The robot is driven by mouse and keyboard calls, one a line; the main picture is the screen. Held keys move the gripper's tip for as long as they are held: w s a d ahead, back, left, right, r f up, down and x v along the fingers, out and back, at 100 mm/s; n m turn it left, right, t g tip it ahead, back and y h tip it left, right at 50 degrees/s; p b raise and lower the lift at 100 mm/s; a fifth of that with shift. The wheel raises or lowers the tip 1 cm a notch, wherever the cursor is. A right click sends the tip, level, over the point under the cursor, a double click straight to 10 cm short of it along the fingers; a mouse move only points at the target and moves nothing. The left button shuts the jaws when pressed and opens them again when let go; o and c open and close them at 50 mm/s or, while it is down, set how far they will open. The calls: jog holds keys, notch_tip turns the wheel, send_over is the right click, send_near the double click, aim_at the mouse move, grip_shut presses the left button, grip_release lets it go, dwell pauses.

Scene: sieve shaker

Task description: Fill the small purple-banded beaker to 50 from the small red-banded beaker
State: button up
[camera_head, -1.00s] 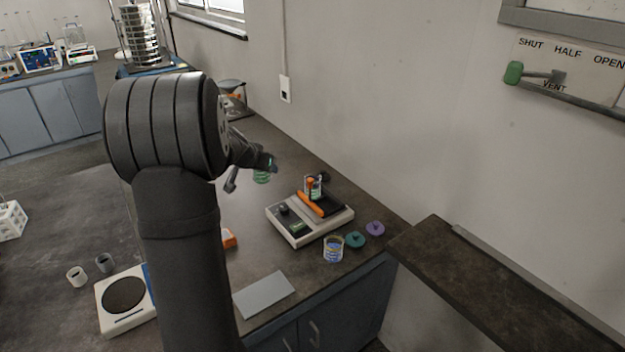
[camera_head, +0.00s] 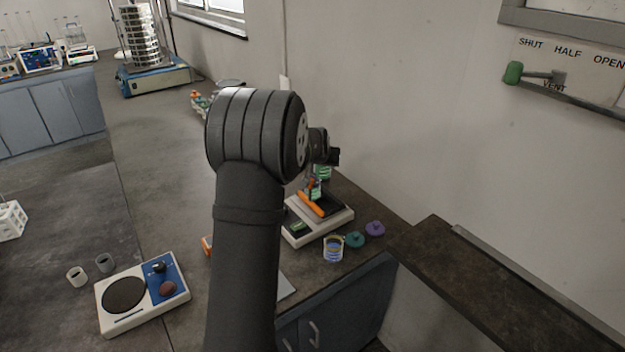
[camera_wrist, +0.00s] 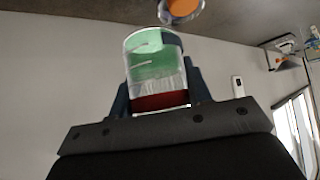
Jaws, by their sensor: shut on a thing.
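My gripper (camera_wrist: 158,95) is shut on the small red-banded beaker (camera_wrist: 155,62), a clear beaker with green liquid and a dark red band. In the head view this beaker (camera_head: 322,172) is held in the air above the scale-like device at the right, with my arm partly in front. A small clear beaker (camera_head: 315,192) stands on that device (camera_head: 326,227), just below the held one, beside an orange bar. I cannot make out its band or level, so I cannot tell whether it is the purple-banded one.
A yellow-banded beaker with blue liquid (camera_head: 333,249) stands in front of the device. A teal lid (camera_head: 355,239) and a purple lid (camera_head: 375,228) lie to its right. A hotplate-like unit (camera_head: 143,292) and two grey cups are at lower left. The wall is close behind.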

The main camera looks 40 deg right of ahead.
jog(key=s+d+f+n+t+y, duration=0.1)
jog(key=d+f+n+t+y, duration=0.1)
jog(key=d+f+n, duration=0.3)
jog(key=shift+s+d+f+y, duration=0.35)
jog(key=shift+d+f+y, duration=0.3)
jog(key=shift+f, duration=0.3)
jog(key=shift+w, duration=0.1)
jog(key=w+a+r+n+g+h, duration=0.2)
jog(key=w+a+r+g+h, duration=0.1)
jog(key=r+g+h, duration=0.1)
jog(key=shift+w+a+r+n, duration=0.15)
jog(key=shift+a+r+n, duration=0.1)
jog(key=shift+r+n, duration=0.2)
dwell(0.8)
jog(key=shift+h, duration=0.25)
jog(key=shift+w+a+r+n+g+h+p, duration=0.2)
jog(key=shift+r+n+g+h+p, duration=0.15)
jog(key=shift+h+p, duration=0.2)
dwell(1.9)
jog(key=shift+f+n+g+h+p, duration=0.3)
jog(key=shift+f+g+h+p, duration=0.15)
jog(key=shift+p, duration=0.2)
dwell(1.4)
